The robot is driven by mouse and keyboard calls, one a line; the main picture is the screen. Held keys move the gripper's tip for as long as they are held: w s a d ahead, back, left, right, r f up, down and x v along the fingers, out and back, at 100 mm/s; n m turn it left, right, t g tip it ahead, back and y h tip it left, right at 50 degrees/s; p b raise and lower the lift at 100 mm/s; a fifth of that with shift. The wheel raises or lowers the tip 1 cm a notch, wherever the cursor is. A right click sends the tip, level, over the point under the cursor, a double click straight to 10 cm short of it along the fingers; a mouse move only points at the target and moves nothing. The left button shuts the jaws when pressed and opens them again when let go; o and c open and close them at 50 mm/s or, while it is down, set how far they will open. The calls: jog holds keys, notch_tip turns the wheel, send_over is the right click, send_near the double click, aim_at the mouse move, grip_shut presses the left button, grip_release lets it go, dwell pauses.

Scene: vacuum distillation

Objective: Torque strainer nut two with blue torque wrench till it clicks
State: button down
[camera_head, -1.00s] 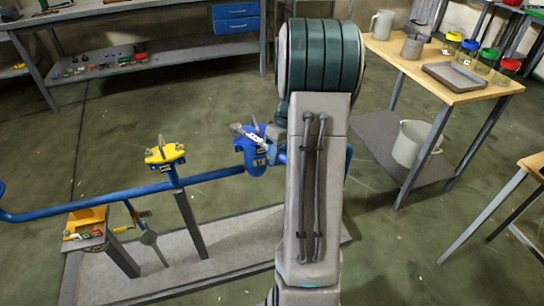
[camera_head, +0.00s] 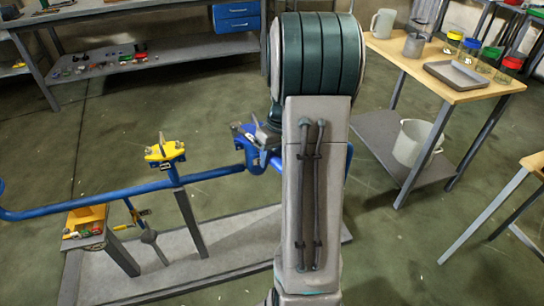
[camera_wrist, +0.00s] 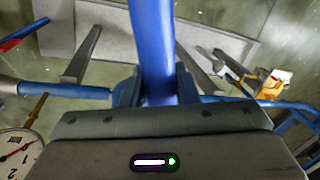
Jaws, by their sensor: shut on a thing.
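In the wrist view my gripper (camera_wrist: 157,92) is shut on a long blue bar (camera_wrist: 152,35), which appears to be the blue torque wrench; its far end runs out of the top of the picture. In the head view the blue strainer (camera_head: 252,157) sits on the blue pipe line, just left of my arm and partly hidden by it. My gripper (camera_head: 267,134) is at the strainer's top, mostly hidden behind my arm. Strainer nut two cannot be made out, nor whether the wrench is seated on it.
The blue pipe (camera_head: 95,202) runs left, with a yellow-topped fitting (camera_head: 165,152) on it. Posts stand on a grey base slab (camera_head: 225,255). A wooden table (camera_head: 455,92) with jars and a tray is at right. A dial gauge (camera_wrist: 17,153) shows lower left in the wrist view.

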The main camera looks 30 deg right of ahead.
jog(key=shift+a, duration=0.1)
jog(key=shift+a+m, duration=1.1)
jog(key=shift+a, duration=0.45)
jog(key=shift+w+r, duration=0.1)
jog(key=shift+w+a+m+t, duration=0.15)
jog(key=shift+a+m+t, duration=0.1)
jog(key=shift+a+m, duration=0.4)
jog(key=shift+w+a+m+t, duration=0.15)
jog(key=shift+a+m+t, duration=0.15)
jog(key=shift+a, duration=0.65)
jog(key=shift+w+a+m+p, duration=0.15)
jog(key=shift+w+a+m, duration=0.2)
jog(key=shift+a+m, duration=0.35)
jog(key=shift+w+a+m+p, duration=0.15)
jog(key=shift+w+a+m, duration=0.25)
jog(key=shift+a, duration=0.45)
jog(key=shift+s, duration=0.1)
